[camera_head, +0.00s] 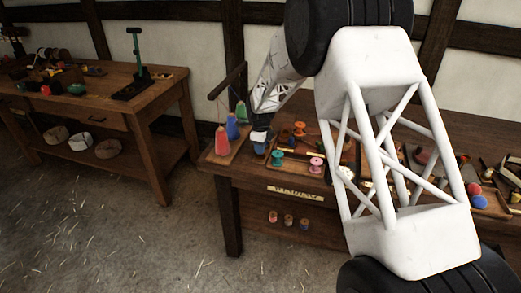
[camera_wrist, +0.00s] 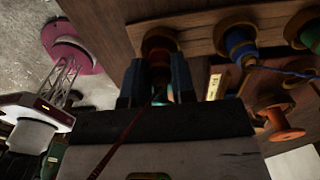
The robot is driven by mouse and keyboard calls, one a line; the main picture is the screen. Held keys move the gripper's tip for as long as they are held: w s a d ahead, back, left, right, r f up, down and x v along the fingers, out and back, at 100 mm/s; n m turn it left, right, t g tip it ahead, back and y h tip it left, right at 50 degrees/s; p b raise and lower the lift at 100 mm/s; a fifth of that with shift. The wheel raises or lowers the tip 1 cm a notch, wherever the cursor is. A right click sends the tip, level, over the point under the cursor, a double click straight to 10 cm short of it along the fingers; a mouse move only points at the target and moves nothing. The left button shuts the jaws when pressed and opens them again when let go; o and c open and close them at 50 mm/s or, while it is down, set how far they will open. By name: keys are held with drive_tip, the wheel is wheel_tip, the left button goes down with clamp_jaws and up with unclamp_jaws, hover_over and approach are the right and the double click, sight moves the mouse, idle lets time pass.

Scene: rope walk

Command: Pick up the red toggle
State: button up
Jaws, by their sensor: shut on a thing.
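My gripper (camera_wrist: 157,80) is in the lower middle of the wrist view, its two dark fingers closed on a small dark red thing (camera_wrist: 158,57). It looks like the red toggle, but shadow hides its shape. A thin red cord (camera_wrist: 125,140) runs from between the fingers down to the left across my gripper. A brown round end (camera_wrist: 158,40) shows just beyond the fingertips. In the head view my gripper (camera_head: 261,146) is small, over the left part of the right-hand bench, close to the cones. What it holds cannot be made out there.
In the wrist view a blue-wound spool (camera_wrist: 240,45) stands right of the fingers, with an orange spool (camera_wrist: 282,125) below. In the head view red (camera_head: 222,141), blue (camera_head: 232,128) and green (camera_head: 241,112) cones stand left of my gripper. A pink spool (camera_head: 316,165) is to its right.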

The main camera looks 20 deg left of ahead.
drive_tip(key=shift+r, duration=3.35)
